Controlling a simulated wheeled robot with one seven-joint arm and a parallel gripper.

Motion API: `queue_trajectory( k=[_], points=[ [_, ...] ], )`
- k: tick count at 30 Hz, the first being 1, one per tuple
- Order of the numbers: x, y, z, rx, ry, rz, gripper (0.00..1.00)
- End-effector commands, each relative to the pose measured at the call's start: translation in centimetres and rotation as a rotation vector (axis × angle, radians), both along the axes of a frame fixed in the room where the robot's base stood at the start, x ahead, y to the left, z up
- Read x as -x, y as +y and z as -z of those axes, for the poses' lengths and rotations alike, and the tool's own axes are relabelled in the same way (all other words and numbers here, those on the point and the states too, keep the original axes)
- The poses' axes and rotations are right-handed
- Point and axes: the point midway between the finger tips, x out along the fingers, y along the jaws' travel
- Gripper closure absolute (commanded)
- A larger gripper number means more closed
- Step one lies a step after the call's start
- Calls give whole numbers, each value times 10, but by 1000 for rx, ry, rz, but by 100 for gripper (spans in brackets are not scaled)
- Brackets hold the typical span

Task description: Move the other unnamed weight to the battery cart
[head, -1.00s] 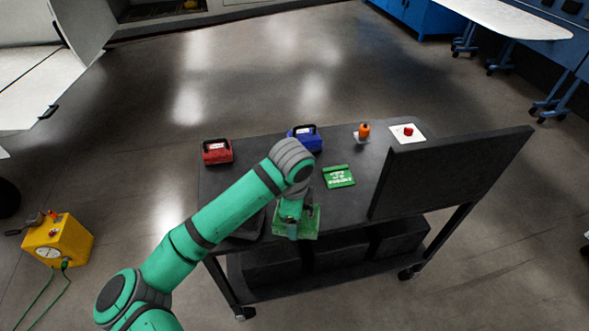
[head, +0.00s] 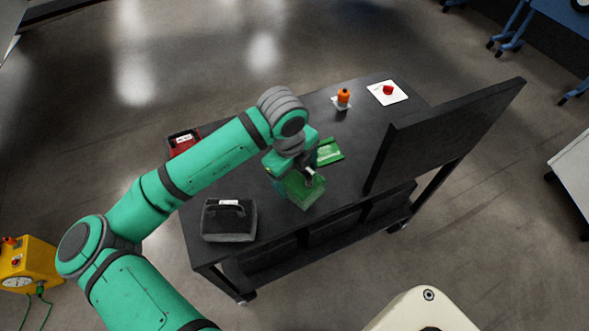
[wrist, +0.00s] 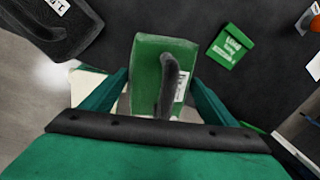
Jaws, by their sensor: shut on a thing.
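My gripper (head: 298,172) is shut on a green weight (head: 308,192) with a dark handle, at the front edge of a dark cart (head: 350,180). In the wrist view the green weight (wrist: 150,68) sits between my fingers, with its handle and a white label showing. I cannot tell whether it touches the cart top. A black weight (head: 229,222) with a handle and white label stands on the cart's front left corner. A red weight (head: 184,140) is farther back, partly behind my arm.
A green card (wrist: 232,46) with white writing lies on the cart top. An orange-topped item (head: 343,98) and a red button on a white plate (head: 388,91) are at the back. An upright dark panel (head: 450,130) stands at the right. A yellow box (head: 28,266) is on the floor.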

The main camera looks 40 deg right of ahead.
Motion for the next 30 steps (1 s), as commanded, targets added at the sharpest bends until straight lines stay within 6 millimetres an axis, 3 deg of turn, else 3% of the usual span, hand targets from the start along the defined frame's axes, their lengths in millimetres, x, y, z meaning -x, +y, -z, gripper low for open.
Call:
queue_trajectory(
  k=[18, 30],
  points=[
    [-1, 0, 59, 2, 0, -3, 66],
    [-1, 0, 71, 2, -2, -3, 66]
  ],
)
